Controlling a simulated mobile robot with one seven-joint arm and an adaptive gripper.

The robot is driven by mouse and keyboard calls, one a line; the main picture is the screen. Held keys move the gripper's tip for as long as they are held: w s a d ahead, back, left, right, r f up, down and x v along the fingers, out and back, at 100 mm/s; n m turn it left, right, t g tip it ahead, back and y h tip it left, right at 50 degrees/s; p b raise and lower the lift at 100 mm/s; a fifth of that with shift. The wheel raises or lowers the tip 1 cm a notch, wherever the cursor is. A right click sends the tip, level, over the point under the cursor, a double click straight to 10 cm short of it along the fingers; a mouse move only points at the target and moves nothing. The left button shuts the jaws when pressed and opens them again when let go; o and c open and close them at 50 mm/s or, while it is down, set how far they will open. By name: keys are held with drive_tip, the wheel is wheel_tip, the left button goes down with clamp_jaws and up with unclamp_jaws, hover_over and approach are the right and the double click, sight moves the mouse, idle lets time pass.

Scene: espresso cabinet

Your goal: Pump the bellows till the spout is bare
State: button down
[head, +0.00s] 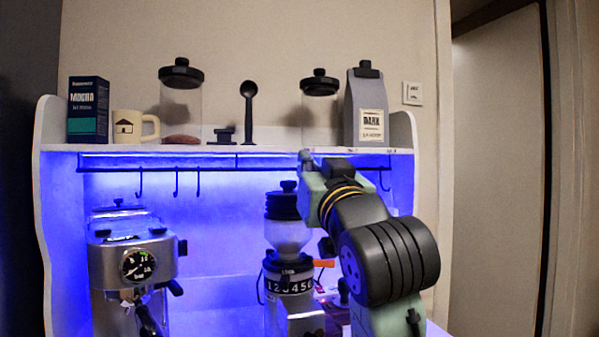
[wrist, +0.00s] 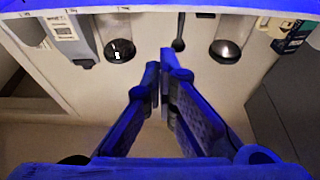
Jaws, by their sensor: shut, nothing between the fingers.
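The black ribbed bellows (head: 283,205) with a knob on top sits upright on the clear hopper (head: 288,236) of the grinder (head: 291,306). My gripper (head: 305,160) is raised, at the height of the shelf edge, above and a little right of the bellows in the head view, apart from it. In the wrist view its fingers (wrist: 160,75) are shut and empty. The spout cannot be made out; my arm covers the grinder's right side. The bellows is not visible in the wrist view.
The espresso machine (head: 135,264) stands left of the grinder. The shelf (head: 230,148) above holds jars, a mug (head: 135,126), a box (head: 89,109), a spoon (head: 248,108) and a bag (head: 367,104). Hooks (head: 176,183) hang below it. An orange lever (head: 323,263) sticks out right of the grinder.

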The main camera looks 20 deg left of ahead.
wheel_tip(320, 180, up, 4)
drive_tip(key=p, duration=0.5)
hover_over(294, 194)
drive_tip(key=shift+w+a+f, duration=0.1)
wheel_tip(294, 194, down, 3)
drive_tip(key=shift+r, duration=0.1)
drive_tip(key=shift+f, duration=0.85)
wheel_tip(294, 194, down, 2)
drive_tip(key=shift+f+b, duration=0.2)
drive_tip(key=shift+b, duration=0.45)
drive_tip(key=shift+r, duration=0.1)
